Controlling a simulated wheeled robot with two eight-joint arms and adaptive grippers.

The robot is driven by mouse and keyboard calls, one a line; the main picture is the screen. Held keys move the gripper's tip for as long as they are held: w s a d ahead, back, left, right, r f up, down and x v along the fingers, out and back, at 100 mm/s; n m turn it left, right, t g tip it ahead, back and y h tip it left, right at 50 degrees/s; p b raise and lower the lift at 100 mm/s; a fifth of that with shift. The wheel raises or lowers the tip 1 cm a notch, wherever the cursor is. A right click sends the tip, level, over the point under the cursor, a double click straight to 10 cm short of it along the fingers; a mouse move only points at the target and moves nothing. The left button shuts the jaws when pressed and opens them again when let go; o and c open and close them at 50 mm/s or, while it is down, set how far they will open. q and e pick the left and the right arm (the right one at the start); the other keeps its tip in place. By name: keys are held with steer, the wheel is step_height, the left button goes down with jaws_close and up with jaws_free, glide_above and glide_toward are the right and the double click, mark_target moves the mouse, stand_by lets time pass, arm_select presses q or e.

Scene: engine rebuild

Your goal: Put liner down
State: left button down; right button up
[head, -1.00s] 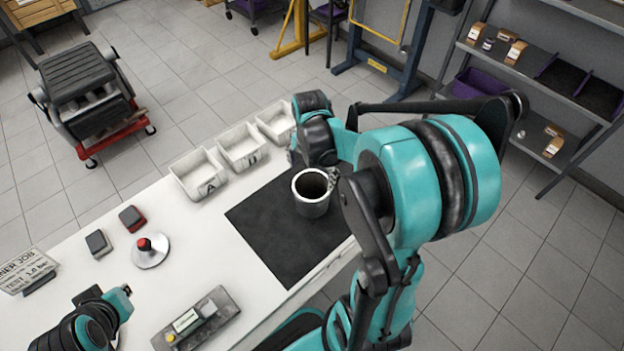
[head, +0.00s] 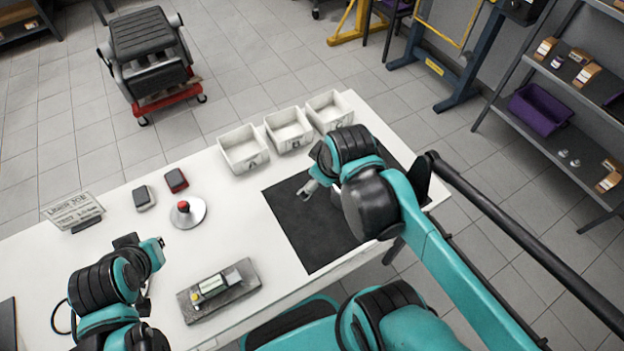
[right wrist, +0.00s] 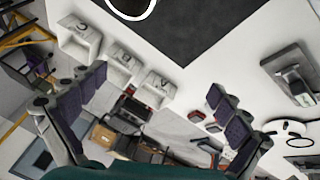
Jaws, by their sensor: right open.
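The liner (right wrist: 146,14) shows only as a pale round rim around a dark bore, cut off by the top edge of the right wrist view. It is at the black mat (right wrist: 200,30); in the head view my right arm hides it. My right gripper (head: 308,188) is over the left part of the mat (head: 300,235) in the head view. In the right wrist view its fingers (right wrist: 158,85) are spread wide and empty, apart from the liner. My left gripper (head: 160,243) is above the bench at lower left, and its jaw state is unclear.
Several white bins (head: 243,150) line the bench's far edge. A round base with a red knob (head: 184,207), two small blocks (head: 176,180), a sign (head: 73,211) and a grey gauge tray (head: 240,281) occupy the left bench. White bench lies clear between knob and mat.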

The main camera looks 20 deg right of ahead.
steer(key=shift+s+a+m+t+y, duration=0.1)
steer(key=shift+s+a+m+t, duration=0.2)
steer(key=shift+a+m, duration=0.45)
steer(key=shift+s+a+m+t+y, duration=0.1)
steer(key=shift+s+a+m+t, duration=0.2)
steer(key=shift+m, duration=0.8)
steer(key=shift+s+a+m+t+y, duration=0.1)
steer(key=shift+s+a+m+t, duration=0.2)
steer(key=shift+a+m, duration=0.5)
steer(key=shift+d, duration=0.2)
